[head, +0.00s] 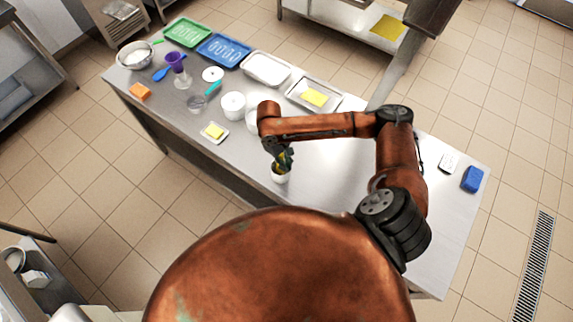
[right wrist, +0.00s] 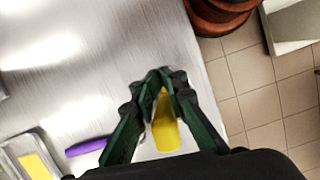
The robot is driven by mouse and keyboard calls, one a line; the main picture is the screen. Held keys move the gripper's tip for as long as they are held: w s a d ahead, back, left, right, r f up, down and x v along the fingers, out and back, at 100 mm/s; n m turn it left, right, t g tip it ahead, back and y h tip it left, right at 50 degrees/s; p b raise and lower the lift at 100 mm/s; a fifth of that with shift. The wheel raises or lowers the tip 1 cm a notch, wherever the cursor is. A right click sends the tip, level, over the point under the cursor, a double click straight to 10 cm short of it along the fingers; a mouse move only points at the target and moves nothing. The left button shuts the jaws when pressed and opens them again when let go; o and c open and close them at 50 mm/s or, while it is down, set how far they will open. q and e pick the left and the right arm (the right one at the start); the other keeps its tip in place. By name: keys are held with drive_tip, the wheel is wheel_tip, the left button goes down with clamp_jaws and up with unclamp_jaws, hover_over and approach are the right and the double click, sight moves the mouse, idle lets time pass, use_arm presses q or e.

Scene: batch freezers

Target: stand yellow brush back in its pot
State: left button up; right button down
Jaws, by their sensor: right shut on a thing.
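My right gripper (head: 284,158) is over the near edge of the steel table, pointing down. It is shut on the yellow brush (right wrist: 165,125), whose yellow part shows between the dark green fingers in the right wrist view. In the head view, a small white pot-like thing (head: 281,177) shows right below the fingers. I cannot tell whether the brush is inside it or above it. The brush's lower end is hidden. My left gripper is not in view.
A small tray with a yellow block (head: 215,132) stands to the left of the gripper. A blue block (head: 472,179) lies at the right end.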

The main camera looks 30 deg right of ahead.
drive_tip(key=c, duration=2.4)
unclamp_jaws()
drive_tip(key=o, duration=0.5)
drive_tip(key=shift+c, duration=0.2)
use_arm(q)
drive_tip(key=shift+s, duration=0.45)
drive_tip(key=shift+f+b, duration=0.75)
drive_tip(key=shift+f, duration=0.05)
use_arm(e)
drive_tip(key=v, duration=1.2)
drive_tip(key=shift+w, duration=0.1)
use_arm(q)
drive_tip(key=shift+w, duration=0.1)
